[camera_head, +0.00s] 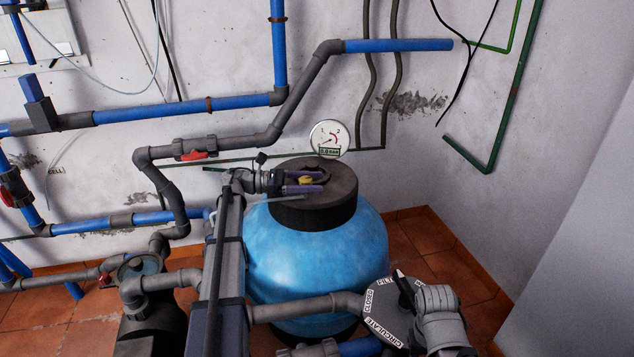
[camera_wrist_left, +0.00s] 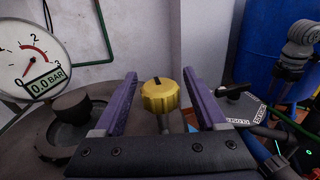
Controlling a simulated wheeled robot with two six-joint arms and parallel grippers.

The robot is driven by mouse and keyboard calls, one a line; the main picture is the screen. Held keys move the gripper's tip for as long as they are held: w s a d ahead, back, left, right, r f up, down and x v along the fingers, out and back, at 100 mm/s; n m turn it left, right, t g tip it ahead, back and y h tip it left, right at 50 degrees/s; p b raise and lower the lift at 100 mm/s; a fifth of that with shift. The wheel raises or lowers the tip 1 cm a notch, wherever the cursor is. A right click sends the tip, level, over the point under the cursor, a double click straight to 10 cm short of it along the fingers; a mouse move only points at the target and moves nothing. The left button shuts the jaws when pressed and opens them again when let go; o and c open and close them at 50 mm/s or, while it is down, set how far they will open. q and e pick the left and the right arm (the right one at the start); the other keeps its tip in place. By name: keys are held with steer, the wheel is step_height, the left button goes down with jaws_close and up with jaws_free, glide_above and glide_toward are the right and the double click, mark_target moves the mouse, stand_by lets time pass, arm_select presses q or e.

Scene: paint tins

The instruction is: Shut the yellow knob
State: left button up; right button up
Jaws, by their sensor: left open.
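The yellow knob (camera_wrist_left: 160,96) is a ribbed round cap with a dark mark on top, on a short stem. In the head view the yellow knob (camera_head: 306,180) is small and partly hidden by my left gripper (camera_head: 304,182), over the black lid of the blue tank. In the left wrist view my left gripper (camera_wrist_left: 161,78) is open, with one purple finger on each side of the knob. Gaps show between the knob and both fingers, so neither appears to touch it.
A round gauge (camera_head: 329,139) reading 0.0 bar stands behind the black lid (camera_head: 335,183) of the blue tank (camera_head: 330,252). A labelled valve plate (camera_head: 382,312) with a black handle is at front right. Blue and grey pipes (camera_head: 185,110) run along the wall.

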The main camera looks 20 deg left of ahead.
arm_select(q)
steer(key=v, duration=0.6)
steer(key=shift+s+a, duration=0.1)
stand_by(0.3)
